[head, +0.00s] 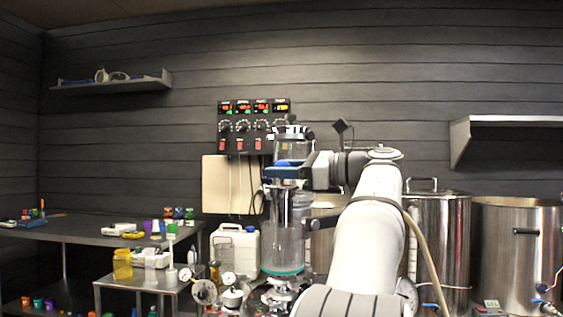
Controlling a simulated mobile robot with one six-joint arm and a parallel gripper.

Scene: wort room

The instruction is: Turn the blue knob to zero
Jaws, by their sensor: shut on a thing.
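My gripper (281,171) reaches in from the right, level with the upper part of a tall glass column. It is shut on a small bright blue part (289,162), which I take to be the blue knob. The gripper and arm cover most of this part, so its pointer and any scale marks are hidden. The glass column (284,222) stands upright below the gripper, with a green ring near its foot.
A control panel (236,135) with red displays, knobs and switches hangs behind the column. A white canister (237,252) stands left of the column. Steel kettles (440,230) stand close on the right. A side table (130,284) holds an amber jar (122,265).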

